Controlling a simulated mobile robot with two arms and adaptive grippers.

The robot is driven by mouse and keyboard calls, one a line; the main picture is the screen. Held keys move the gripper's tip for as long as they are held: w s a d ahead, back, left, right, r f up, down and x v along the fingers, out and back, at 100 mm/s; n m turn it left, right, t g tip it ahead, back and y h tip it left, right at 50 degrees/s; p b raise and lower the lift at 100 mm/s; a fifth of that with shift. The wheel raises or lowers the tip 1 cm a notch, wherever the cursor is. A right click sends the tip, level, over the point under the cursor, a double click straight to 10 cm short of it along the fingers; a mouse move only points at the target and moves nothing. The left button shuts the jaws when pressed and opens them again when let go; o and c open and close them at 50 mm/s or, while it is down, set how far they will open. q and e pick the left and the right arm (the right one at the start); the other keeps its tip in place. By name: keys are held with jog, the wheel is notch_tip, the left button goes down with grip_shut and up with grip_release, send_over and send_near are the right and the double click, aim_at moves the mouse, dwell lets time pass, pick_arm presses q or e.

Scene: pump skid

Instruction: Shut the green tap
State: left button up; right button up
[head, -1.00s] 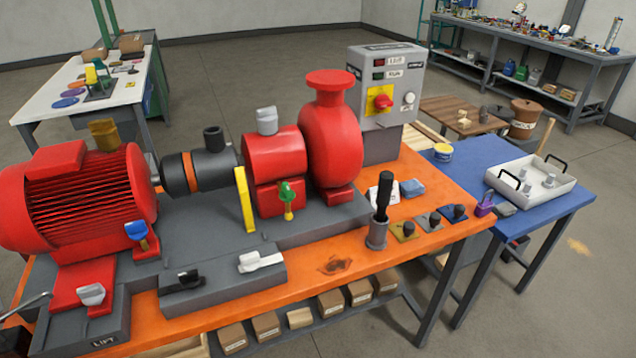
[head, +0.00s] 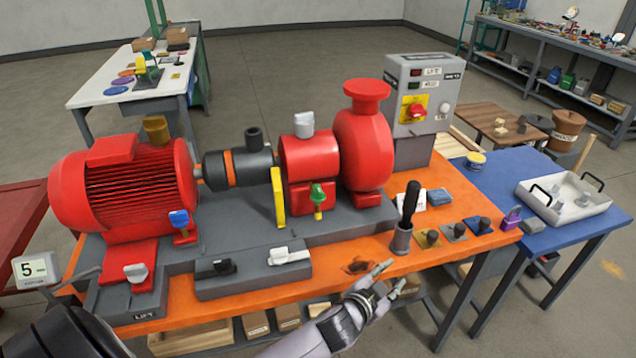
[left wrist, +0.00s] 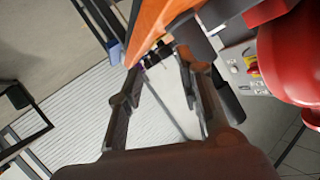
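The green tap (head: 317,194) is on the front of the red pump block in the head view, with a small yellow part below its green handle. I cannot tell whether it is open or shut. My left gripper (head: 388,286) is in front of the orange bench edge, below and to the right of the tap, and does not touch it. In the left wrist view its two fingers (left wrist: 160,85) are apart with nothing between them. The tap is not clear in the left wrist view. My right gripper is not in view.
A blue tap (head: 179,220) is on the left by the red motor (head: 128,190). A yellow lever (head: 278,198) stands just left of the green tap. A cup with a black-handled tool (head: 402,238) stands right of it. White and black switches sit on the grey base's front.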

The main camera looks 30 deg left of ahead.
pick_arm(q)
jog(key=w+d+r+m+t+h, duration=0.1)
jog(key=w+d+r+m+h, duration=0.4)
jog(key=r, duration=0.4)
jog(key=w+d+r+m+h, duration=0.3)
jog(key=d+r+m+h, duration=0.35)
jog(key=r, duration=0.35)
notch_tip(320, 180, up, 12)
jog(key=m+g+y+p, duration=0.1)
jog(key=m+g+y, duration=0.8)
jog(key=g+y, duration=0.5)
send_over(318, 187)
jog(key=g+h, duration=0.1)
notch_tip(318, 187, down, 17)
jog(key=p, duration=0.4)
jog(key=shift+r, duration=0.2)
jog(key=shift+c, duration=0.4)
